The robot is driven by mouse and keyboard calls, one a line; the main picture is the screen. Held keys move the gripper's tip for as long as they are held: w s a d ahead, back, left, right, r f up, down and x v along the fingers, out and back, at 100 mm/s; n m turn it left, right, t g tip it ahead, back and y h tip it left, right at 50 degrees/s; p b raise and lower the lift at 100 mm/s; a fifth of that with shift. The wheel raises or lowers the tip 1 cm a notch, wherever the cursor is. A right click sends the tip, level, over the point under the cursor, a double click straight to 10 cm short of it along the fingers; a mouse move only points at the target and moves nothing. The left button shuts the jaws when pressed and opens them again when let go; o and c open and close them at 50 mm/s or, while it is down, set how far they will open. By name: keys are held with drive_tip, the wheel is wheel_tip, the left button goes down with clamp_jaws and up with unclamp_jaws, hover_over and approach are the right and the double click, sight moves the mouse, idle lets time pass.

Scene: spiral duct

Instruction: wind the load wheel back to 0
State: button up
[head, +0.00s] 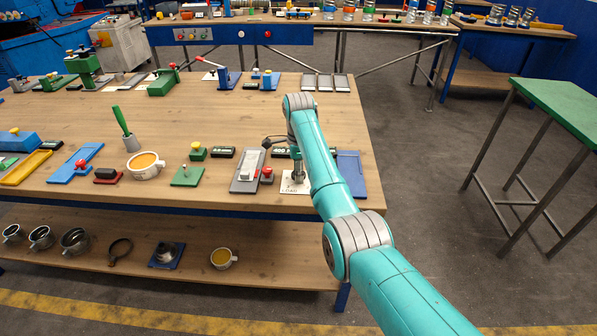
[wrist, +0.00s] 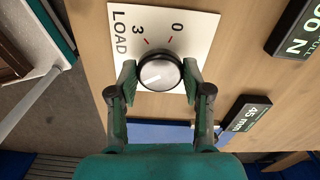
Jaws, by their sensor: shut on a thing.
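The load wheel (wrist: 160,72) is a round knob with a silver top and dark rim, on a white plate (wrist: 122,55) marked LOAD, 3 and 0 with red ticks. A pale streak on its top slants from lower left to upper right; I cannot tell for sure which number it points to. My gripper (wrist: 160,76) has one finger on each side of the knob, closed on its rim. In the head view the plate (head: 291,188) lies near the table's front right, and the wheel is mostly hidden by my arm and gripper (head: 297,172).
Black signs reading 45 mm (wrist: 245,118) and a force in N (wrist: 298,28) are close by. A green-topped table (head: 562,100) stands right across open floor.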

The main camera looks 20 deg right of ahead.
drive_tip(key=n, duration=1.3)
drive_tip(key=shift+n, duration=0.4)
drive_tip(key=n, duration=1.3)
drive_tip(key=shift+n, duration=0.3)
drive_tip(key=n, duration=1.2)
drive_tip(key=shift+n, duration=1.9)
